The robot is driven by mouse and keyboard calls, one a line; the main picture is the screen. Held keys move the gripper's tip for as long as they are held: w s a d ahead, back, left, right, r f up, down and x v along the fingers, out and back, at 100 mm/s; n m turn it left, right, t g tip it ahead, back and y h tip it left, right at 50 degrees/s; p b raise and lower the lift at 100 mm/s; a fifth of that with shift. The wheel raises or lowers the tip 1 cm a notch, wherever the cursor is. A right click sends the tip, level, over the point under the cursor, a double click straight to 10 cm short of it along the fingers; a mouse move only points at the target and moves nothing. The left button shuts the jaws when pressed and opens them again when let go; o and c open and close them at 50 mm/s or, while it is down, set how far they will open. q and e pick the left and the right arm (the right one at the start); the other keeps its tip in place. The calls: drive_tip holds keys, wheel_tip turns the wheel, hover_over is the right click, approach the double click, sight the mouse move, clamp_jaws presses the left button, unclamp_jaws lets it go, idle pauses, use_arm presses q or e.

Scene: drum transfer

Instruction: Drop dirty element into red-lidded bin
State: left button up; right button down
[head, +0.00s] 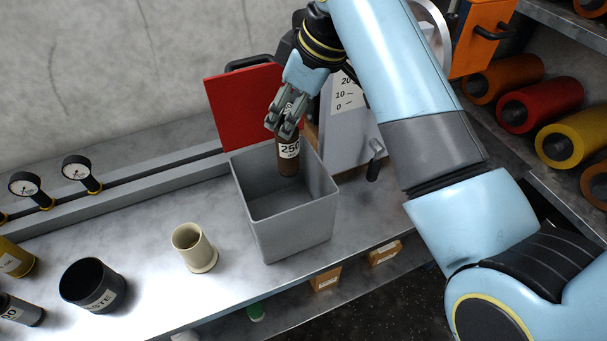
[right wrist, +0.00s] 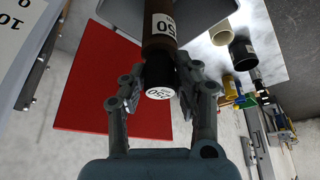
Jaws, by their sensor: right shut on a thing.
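The dirty element (head: 288,158) is a brown cylinder with a white label reading 250. My right gripper (head: 285,122) is shut on its upper end and holds it upright over the opening of the grey bin (head: 290,228). The element's lower end is at or just inside the bin's rim; I cannot tell exactly how deep. The red lid (head: 240,100) stands open behind the bin. In the right wrist view the element (right wrist: 158,50) sits between the fingers, its dark cap facing the camera, with the red lid (right wrist: 95,95) to the left. My left gripper is not in view.
A cream flanged cup (head: 190,248) and a black container labelled with letters ending in STE (head: 93,285) stand left of the bin. Two gauges (head: 80,172) line the back rail. A grey scale panel (head: 350,120) stands right of the bin. Coloured rolls (head: 540,105) fill the right shelf.

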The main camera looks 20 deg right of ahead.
sight(293, 134)
drive_tip(key=shift+s+d+f, duration=0.1)
drive_tip(key=shift+d+f, duration=0.05)
drive_tip(key=shift+d, duration=0.05)
drive_tip(key=shift+a+f, duration=0.15)
drive_tip(key=shift+f, duration=0.15)
drive_tip(key=shift+s+a+f, duration=0.1)
drive_tip(key=shift+a+f, duration=0.05)
drive_tip(key=shift+f, duration=0.35)
drive_tip(key=shift+s+a+f, duration=0.1)
drive_tip(key=shift+a+f, duration=0.05)
drive_tip(key=shift+f, duration=0.35)
drive_tip(key=shift+w+d+f, duration=0.1)
drive_tip(key=shift+d+f, duration=0.05)
drive_tip(key=shift+f, duration=0.8)
drive_tip(key=shift+d+f, duration=0.1)
drive_tip(key=shift+f, duration=0.4)
drive_tip(key=c, duration=1.1)
unclamp_jaws()
drive_tip(key=shift+o, duration=1)
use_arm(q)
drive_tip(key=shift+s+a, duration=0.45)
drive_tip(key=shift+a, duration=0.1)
use_arm(e)
drive_tip(key=v, duration=1.2)
